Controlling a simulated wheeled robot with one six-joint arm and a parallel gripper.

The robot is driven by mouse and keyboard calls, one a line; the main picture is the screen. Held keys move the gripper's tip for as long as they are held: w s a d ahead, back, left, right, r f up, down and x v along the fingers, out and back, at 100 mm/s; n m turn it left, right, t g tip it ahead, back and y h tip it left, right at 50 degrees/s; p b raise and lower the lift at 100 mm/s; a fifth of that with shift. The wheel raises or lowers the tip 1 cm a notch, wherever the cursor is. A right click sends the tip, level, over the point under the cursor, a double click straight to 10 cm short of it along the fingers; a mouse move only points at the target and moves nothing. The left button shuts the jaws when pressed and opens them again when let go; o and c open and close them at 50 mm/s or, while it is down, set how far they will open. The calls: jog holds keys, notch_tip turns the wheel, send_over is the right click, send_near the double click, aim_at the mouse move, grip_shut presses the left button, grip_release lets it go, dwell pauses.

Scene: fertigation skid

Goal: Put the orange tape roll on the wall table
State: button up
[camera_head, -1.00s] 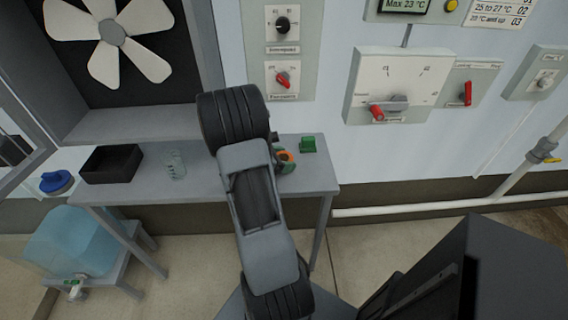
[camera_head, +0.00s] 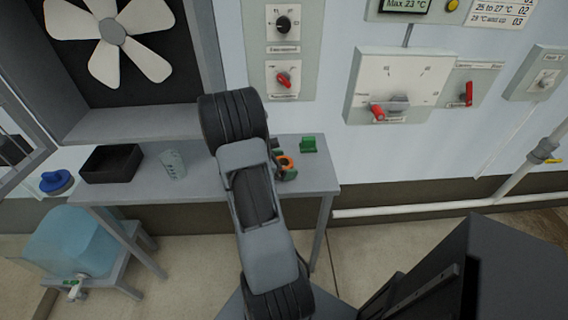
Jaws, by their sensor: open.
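The orange tape roll (camera_head: 287,161) shows as a small orange ring at the right part of the grey wall table (camera_head: 318,178), just right of my arm. It appears to rest on the tabletop, though its left side is partly hidden. My gripper (camera_head: 282,159) is mostly hidden behind my own arm. What look like its green fingertips show above and below the roll, spread apart, so it looks open around the roll. I cannot tell whether a finger touches it.
A green block-like item (camera_head: 308,145) stands right of the roll, near the wall. A clear beaker (camera_head: 173,164) and a black tray (camera_head: 111,164) stand on the table's left part. A control panel (camera_head: 399,84) hangs on the wall above right.

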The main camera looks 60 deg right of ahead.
jog(key=shift+w+a+r, duration=0.15)
jog(key=shift+a+r, duration=0.05)
jog(key=shift+r, duration=0.05)
jog(key=v, duration=1.1)
jog(key=shift+w+a+r+p, duration=0.1)
jog(key=shift+a+r+p, duration=0.05)
jog(key=shift+a+p, duration=0.2)
jog(key=s+a+r+m+t+y, duration=0.1)
jog(key=a+r+m+t+y, duration=0.1)
jog(key=a, duration=0.7)
jog(key=s+a+r+m+t+y, duration=0.1)
jog(key=a+r+m+t+y, duration=0.2)
jog(key=a, duration=0.6)
jog(key=s+a+r+m+t+y, duration=0.1)
jog(key=a+r+m+t+y, duration=0.1)
jog(key=a+m+t+y, duration=0.3)
jog(key=a+m+y, duration=0.1)
jog(key=a, duration=0.3)
jog(key=shift+a+r+m+y, duration=0.25)
jog(key=shift+r+m+y, duration=0.05)
jog(key=shift+r, duration=0.05)
